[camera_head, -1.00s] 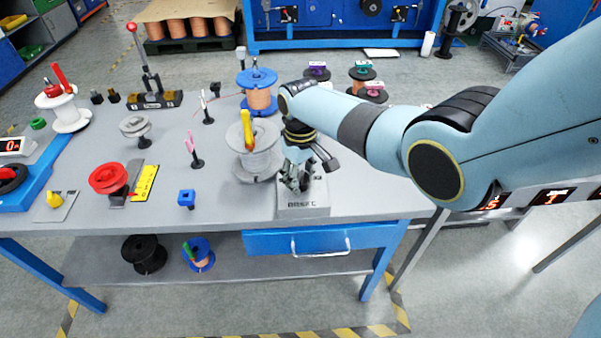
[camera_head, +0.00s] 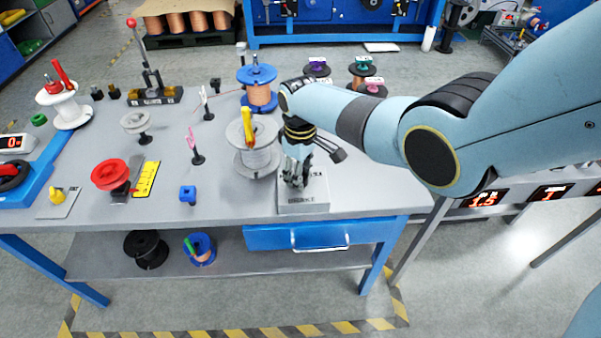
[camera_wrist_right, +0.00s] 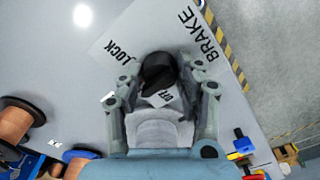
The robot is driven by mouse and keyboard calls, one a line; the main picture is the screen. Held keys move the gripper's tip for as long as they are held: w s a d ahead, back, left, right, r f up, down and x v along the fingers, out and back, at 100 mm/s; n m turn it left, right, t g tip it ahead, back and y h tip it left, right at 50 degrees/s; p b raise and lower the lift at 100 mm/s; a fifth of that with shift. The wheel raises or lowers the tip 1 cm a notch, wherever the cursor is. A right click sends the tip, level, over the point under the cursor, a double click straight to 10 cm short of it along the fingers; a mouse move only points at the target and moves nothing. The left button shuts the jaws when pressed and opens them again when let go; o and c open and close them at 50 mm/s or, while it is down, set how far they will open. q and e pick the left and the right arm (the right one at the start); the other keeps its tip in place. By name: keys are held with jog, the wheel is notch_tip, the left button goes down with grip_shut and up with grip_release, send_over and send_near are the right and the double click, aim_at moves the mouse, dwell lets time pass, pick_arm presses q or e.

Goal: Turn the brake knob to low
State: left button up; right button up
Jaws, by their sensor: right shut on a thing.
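The black brake knob (camera_wrist_right: 158,70) stands on that plate, between the fingers of my right gripper (camera_wrist_right: 160,84). My right gripper is shut on the knob from above. In the head view the right gripper (camera_head: 295,176) covers the knob, and the pointer's setting cannot be read. My left gripper is not in view.
A grey spool with a yellow handle (camera_head: 254,157) stands close left of the gripper. A copper spool with blue flanges (camera_head: 260,95) is behind it. A blue drawer (camera_head: 322,237) is below.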

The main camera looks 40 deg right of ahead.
jog(key=o, duration=1.1)
jog(key=shift+o, duration=0.2)
notch_tip(320, 180, up, 12)
